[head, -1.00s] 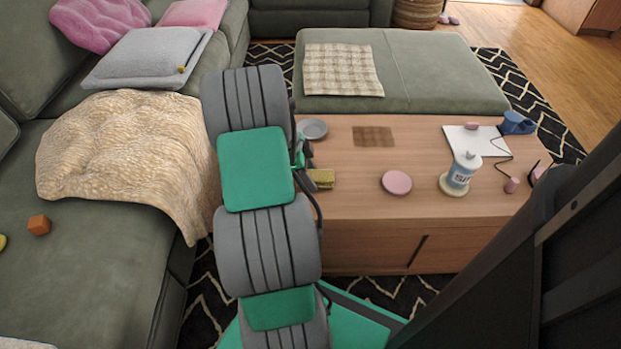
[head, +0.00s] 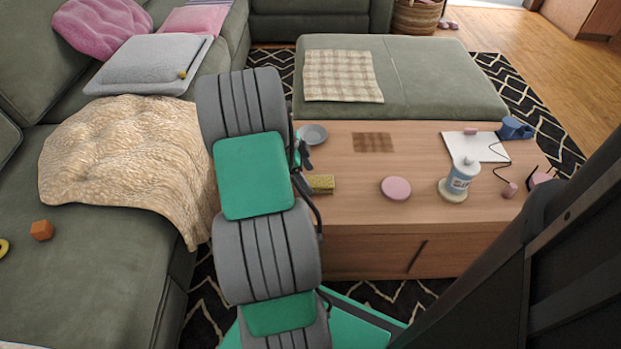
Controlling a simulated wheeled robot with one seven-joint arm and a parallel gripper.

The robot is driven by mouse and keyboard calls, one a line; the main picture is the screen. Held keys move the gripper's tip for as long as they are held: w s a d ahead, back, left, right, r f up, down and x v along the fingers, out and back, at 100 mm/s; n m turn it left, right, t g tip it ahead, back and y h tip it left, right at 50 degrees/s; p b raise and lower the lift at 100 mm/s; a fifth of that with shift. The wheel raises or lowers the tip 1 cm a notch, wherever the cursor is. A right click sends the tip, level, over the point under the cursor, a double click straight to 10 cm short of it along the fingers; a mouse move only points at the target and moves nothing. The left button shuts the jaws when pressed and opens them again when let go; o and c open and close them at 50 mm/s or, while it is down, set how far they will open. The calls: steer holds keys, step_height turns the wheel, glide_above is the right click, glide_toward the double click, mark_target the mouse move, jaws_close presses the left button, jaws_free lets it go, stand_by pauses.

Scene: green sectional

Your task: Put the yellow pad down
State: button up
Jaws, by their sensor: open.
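The yellow pad (head: 321,184) is a small block lying on the wooden coffee table (head: 345,215), near its left end. My gripper (head: 307,160) shows only in part behind my arm, at the table's left end. Its dark fingers are just above and behind the pad in the picture, apart from it. The gripper is open and holds nothing that I can see. The rest of the gripper is hidden by my arm.
On the table are a grey bowl (head: 313,134), a brown checked mat (head: 373,142), a pink disc (head: 396,188), a bottle (head: 461,178), a blue mug (head: 515,128) and white paper (head: 487,148). A green sofa (head: 100,260) stands left, an ottoman (head: 430,75) behind.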

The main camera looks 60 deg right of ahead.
steer(key=p+v, duration=0.3)
steer(key=v, duration=0.6)
steer(key=w+a+r+n+t, duration=0.2)
steer(key=w+a+r+n, duration=0.3)
steer(key=w+a+n, duration=0.55)
steer(key=s+a+r+n+t+y, duration=0.1)
steer(key=s+a+n+t, duration=0.1)
steer(key=a+n, duration=0.8)
steer(key=s+a+r+n+t+y, duration=0.1)
steer(key=a+n, duration=0.9)
steer(key=a, duration=1)
steer(key=shift+s+a+t, duration=0.2)
steer(key=shift+s+t, duration=0.3)
steer(key=shift+s, duration=0.35)
